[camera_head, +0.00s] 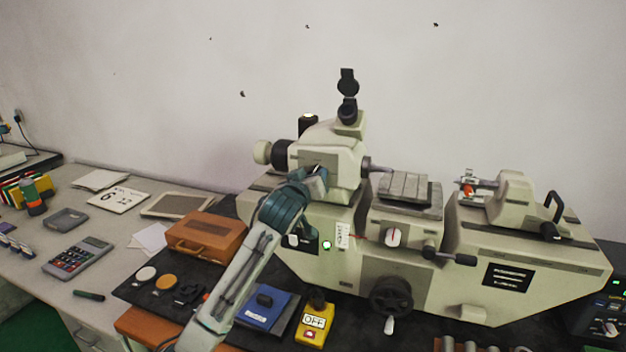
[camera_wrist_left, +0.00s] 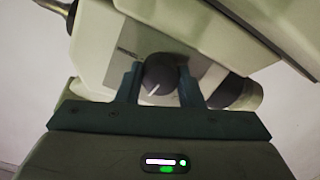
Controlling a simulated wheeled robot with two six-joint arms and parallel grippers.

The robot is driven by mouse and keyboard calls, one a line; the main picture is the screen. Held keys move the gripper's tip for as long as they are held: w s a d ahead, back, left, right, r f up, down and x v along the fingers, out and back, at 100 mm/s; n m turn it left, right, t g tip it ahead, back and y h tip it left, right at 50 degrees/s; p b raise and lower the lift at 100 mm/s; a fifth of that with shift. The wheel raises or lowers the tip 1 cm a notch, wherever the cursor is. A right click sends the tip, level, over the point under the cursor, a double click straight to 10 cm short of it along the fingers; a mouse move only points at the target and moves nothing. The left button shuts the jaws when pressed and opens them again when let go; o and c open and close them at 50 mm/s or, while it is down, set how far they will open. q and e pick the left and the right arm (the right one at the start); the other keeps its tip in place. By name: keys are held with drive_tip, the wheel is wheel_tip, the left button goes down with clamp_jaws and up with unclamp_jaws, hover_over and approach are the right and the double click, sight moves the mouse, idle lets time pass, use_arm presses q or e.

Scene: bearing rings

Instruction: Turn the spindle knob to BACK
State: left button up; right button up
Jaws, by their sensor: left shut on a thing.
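The spindle knob (camera_wrist_left: 158,73) is a dark round knob with a short white pointer line, on the pale front of the headstock (camera_head: 335,155). In the left wrist view it sits between the two fingers of my left gripper (camera_wrist_left: 160,85), which is shut on it. The white line lies slanted near the knob's lower edge in that view. In the head view my left gripper (camera_head: 316,178) is at the headstock front and mostly covers the knob. Any labels around the knob are too small or hidden to read. My right gripper is not in view.
The pale lathe-like machine (camera_head: 530,260) fills the right, with a handwheel (camera_head: 391,297) and another knob (camera_head: 393,237) on its front. A brown case (camera_head: 206,237), a blue box (camera_head: 262,308) and a yellow OFF switch box (camera_head: 314,325) lie near my left arm.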

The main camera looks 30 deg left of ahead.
use_arm(q)
drive_tip(key=shift+n, duration=1.1)
drive_tip(key=o, duration=0.7)
drive_tip(key=b+v, duration=0.4)
drive_tip(key=v, duration=0.6)
drive_tip(key=shift+s, duration=0.4)
